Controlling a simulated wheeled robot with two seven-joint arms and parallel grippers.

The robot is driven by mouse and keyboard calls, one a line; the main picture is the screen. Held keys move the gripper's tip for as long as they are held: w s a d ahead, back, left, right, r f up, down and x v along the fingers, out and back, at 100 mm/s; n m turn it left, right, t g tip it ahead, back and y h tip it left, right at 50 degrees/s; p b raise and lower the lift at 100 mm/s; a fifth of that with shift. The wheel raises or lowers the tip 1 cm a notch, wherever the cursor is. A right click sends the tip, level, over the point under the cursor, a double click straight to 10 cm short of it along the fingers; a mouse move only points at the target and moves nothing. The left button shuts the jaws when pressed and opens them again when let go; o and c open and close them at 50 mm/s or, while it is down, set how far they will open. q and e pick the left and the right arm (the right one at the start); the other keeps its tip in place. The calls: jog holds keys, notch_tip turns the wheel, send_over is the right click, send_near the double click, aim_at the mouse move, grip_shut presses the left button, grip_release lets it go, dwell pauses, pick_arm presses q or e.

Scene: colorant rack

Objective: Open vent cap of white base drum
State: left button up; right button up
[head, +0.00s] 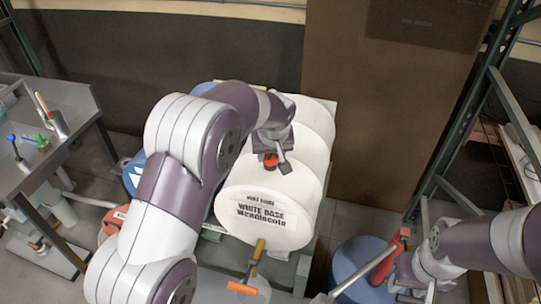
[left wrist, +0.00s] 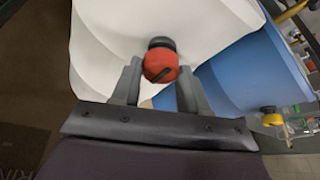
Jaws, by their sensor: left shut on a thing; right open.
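The white base drum (head: 225,205) lies on its side in the middle of the head view, its labelled end facing me. A red vent cap (head: 270,160) sits on top of it. In the left wrist view the left gripper (left wrist: 160,84) is shut on the cap. My right gripper (head: 402,288) is open at the lower right, away from the drum.
A brass tap (head: 255,257) with an orange handle is below the drum's front. Blue drums (left wrist: 255,80) lie beside the white one. A red-handled metal tool (head: 382,266) is near my right gripper, over a blue container (head: 352,259). A grey bench (head: 75,105) stands left.

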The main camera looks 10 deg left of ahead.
pick_arm(q)
jog(key=shift+r, duration=0.1)
jog(key=o, duration=1)
jog(key=shift+o, duration=0.2)
jog(key=shift+s+r, duration=0.1)
jog(key=shift+r, duration=0.1)
jog(key=v, duration=1.2)
jog(key=shift+b, duration=0.35)
